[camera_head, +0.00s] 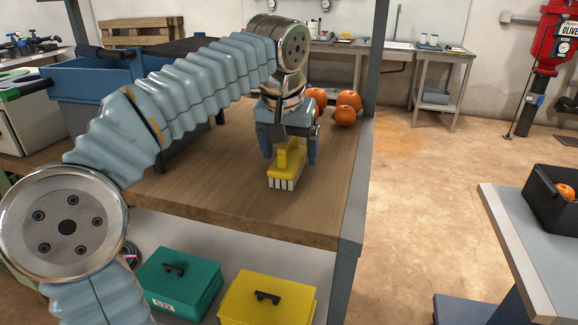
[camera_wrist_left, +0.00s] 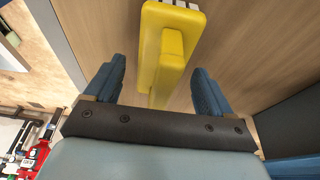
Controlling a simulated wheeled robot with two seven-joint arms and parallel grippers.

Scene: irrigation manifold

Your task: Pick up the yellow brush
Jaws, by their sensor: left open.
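The yellow brush (camera_head: 289,164) lies on the wooden tabletop near its front right, with pale bristles showing at its near end. My left gripper (camera_head: 290,158) is over it, pointing down, with its blue fingers on either side of the brush's raised handle. In the left wrist view the brush (camera_wrist_left: 167,50) stretches up from between the open fingers of the gripper (camera_wrist_left: 163,88). Gaps show between the handle and both fingers. My right gripper is not in view.
Several orange pumpkins (camera_head: 345,116) sit just behind the gripper on the wooden table (camera_head: 225,185). A blue bin (camera_head: 95,80) stands at the back left. A grey post (camera_head: 375,60) rises at the table's right edge. Green (camera_head: 180,285) and yellow (camera_head: 270,300) boxes are on the shelf below.

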